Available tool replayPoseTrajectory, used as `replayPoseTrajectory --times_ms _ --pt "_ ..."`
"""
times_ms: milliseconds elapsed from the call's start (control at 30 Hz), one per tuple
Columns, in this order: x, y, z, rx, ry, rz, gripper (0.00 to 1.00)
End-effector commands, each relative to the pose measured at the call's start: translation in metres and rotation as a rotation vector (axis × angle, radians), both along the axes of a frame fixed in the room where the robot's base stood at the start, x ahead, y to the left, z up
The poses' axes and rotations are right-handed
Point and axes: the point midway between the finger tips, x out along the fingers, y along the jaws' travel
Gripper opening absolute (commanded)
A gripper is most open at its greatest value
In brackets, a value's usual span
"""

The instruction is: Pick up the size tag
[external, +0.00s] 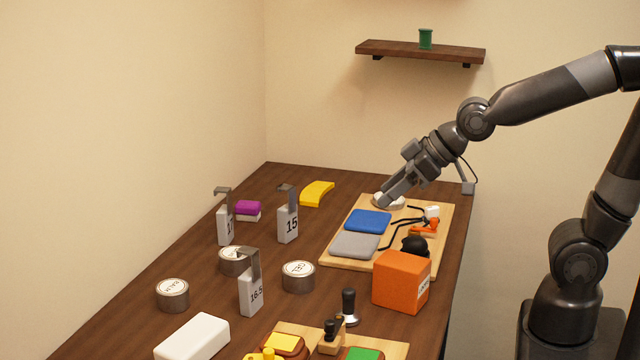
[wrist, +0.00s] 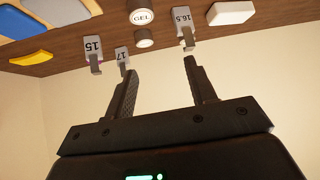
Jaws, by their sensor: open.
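Three light grey size tags with dark hooked metal tops stand on the table. The tag marked 15 (external: 288,226) and the one marked 17 (external: 224,228) stand further back; the tag marked 16.5 (external: 250,292) stands nearer. In the wrist view they hang upside down at the top: 15 (wrist: 93,46), 17 (wrist: 122,53) and 16.5 (wrist: 182,17). My gripper (external: 384,198) is open, over the far end of the wooden board, well to the right of all the tags. Its fingers (wrist: 160,70) have nothing between them.
The wooden board (external: 338,258) holds blue and grey pads and black cords. An orange box (external: 401,283) stands at its near edge. Round tins (external: 298,278), a white block (external: 192,338) and a black-handled tool (external: 348,305) stand nearer. A yellow curved piece (external: 317,193) lies behind.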

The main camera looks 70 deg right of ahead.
Motion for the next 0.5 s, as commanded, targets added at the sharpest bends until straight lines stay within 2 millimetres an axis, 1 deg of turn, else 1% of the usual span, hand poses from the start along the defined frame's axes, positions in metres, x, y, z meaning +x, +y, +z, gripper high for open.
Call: replayPoseTrajectory --times_ms 33,200,400,500 --pt "0.018 0.009 -0.005 0.005 -0.029 0.012 0.51" --pt "0.074 0.038 -0.015 0.030 -0.168 0.034 0.51" --pt "0.128 0.067 -0.031 0.055 -0.328 0.028 0.51" --pt "0.150 0.079 -0.042 0.064 -0.404 0.013 0.51"
